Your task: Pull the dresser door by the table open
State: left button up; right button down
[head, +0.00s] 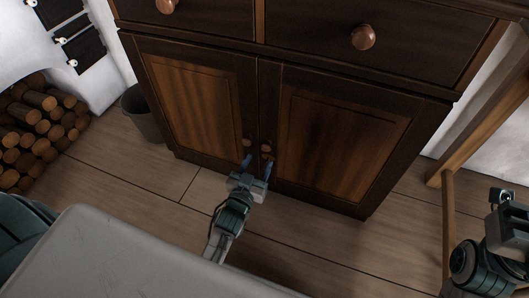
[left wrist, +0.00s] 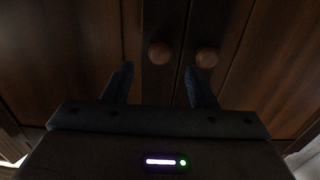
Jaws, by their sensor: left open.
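The dresser (head: 263,55) is dark brown wood with two lower doors, both shut. The left door (head: 190,100) and the right door (head: 330,140) have lighter panels and small round knobs near the middle seam. My left gripper (head: 257,168) is open just in front of the seam, by the left knob (head: 247,142) and the right knob (head: 266,148). In the left wrist view, the left knob (left wrist: 160,53) and the right knob (left wrist: 206,58) show beyond and between the blue fingers, which look empty. My right gripper (head: 508,215) shows only partly at the right edge; its jaws are unclear.
Drawers with round knobs (head: 363,37) sit above the doors. A wooden table leg (head: 448,215) and frame stand at the right. A grey bucket (head: 143,112) and stacked logs (head: 40,125) are at the left. The plank floor (head: 125,175) before the dresser is clear.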

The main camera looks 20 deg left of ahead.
aim_at(265, 150)
pick_arm(q)
jog(key=w, duration=0.6)
jog(key=shift+c, duration=0.4)
jog(key=shift+s, duration=0.1)
grip_shut()
